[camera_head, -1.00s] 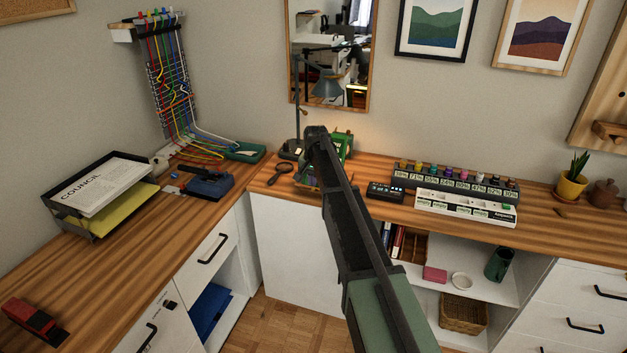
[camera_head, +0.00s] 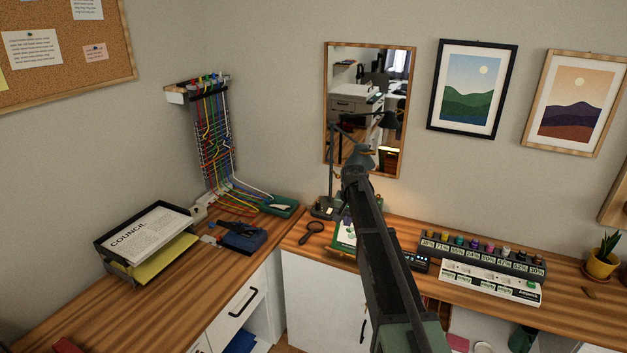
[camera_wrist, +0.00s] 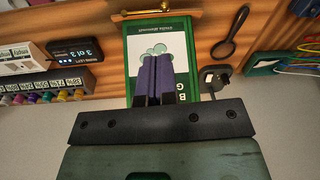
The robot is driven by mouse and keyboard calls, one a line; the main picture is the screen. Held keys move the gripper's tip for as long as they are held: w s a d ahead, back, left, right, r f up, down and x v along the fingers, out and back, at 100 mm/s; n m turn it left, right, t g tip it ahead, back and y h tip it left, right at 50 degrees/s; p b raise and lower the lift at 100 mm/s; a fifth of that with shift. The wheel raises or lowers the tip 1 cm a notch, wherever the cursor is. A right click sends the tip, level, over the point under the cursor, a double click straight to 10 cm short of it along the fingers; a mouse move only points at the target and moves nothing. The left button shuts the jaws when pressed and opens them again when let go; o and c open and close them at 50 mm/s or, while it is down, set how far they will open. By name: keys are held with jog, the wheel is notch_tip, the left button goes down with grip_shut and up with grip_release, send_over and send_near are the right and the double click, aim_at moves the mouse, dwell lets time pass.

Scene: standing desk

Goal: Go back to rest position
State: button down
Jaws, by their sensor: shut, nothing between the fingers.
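My gripper (camera_wrist: 157,62) shows in the wrist view with its two dark purple fingers together and nothing between them. Behind the fingertips in that view is a green-bordered card (camera_wrist: 136,42), partly covered by them; I cannot tell the exact gap. In the head view my arm reaches up from the bottom right and ends in front of the desk lamp.
A magnifying glass (camera_head: 313,231) lies left of the card. A small black display (camera_head: 415,262) and a row of coloured bottles (camera_head: 484,244) are to the right. The desk lamp (camera_head: 331,195) and mirror (camera_head: 343,90) are behind. Open air lies above the desk.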

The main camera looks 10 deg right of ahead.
jog(key=s+a+n, duration=0.2)
jog(key=s+a, duration=0.3)
jog(key=s, duration=1.4)
jog(key=s+a+n+g, duration=0.1)
jog(key=s+a+n, duration=0.2)
jog(key=s, duration=1.6)
jog(key=shift+a, duration=1.25)
